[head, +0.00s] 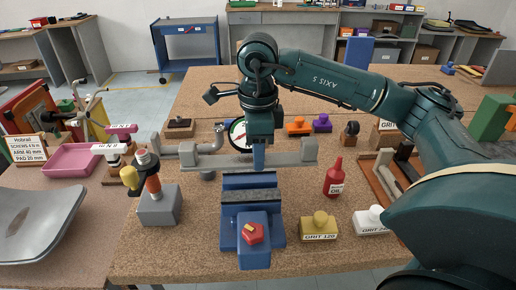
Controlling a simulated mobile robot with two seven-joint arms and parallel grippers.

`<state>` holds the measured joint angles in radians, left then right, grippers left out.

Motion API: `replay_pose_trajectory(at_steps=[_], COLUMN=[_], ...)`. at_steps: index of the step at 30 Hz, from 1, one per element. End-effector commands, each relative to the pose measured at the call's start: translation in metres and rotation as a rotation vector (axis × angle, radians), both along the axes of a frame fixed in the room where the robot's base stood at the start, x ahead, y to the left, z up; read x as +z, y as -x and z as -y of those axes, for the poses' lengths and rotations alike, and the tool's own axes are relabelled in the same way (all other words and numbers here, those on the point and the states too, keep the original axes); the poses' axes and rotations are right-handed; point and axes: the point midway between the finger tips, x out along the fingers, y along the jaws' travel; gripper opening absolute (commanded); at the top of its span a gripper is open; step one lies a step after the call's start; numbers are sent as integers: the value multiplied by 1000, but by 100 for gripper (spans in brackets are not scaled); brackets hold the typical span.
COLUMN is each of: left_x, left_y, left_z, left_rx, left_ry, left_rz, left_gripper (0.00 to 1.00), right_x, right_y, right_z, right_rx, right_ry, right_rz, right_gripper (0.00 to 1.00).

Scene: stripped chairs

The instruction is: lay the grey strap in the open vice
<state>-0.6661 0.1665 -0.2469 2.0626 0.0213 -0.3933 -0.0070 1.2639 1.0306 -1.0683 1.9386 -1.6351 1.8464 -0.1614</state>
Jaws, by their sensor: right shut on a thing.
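The blue vice (233,227) stands on the cork-topped bench, with grey jaw faces and a gap showing between its jaws. My right gripper (259,157) reaches down from above, just behind the vice, and is shut on the grey strap (228,162). The strap runs roughly left to right, level, with a taller block-like part at its right end. It appears above and behind the vice's rear jaw, not between the jaws. The fingertips partly hide the strap's middle. My left gripper is not in view.
A red oil bottle (334,178) and a yellow grit block (318,228) stand right of the vice. A grey block with an orange and yellow tool (158,207) stands left. A red piece (252,234) sits on the vice's front.

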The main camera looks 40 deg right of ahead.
Motion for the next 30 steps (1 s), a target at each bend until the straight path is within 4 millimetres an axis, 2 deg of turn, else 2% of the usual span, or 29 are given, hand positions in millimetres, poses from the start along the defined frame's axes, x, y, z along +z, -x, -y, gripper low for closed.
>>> replay_pose_trajectory(at_steps=[3,15,30], left_x=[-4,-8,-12], left_y=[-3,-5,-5], left_z=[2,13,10], left_rx=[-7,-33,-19], left_ry=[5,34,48], left_rz=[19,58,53], left_gripper=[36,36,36], right_x=[-12,-40,-47], right_y=[0,0,0], right_z=[0,0,0], right_rx=[1,1,1], right_ry=[-1,-1,-1], right_rz=[2,2,2], right_gripper=[0,0,0])
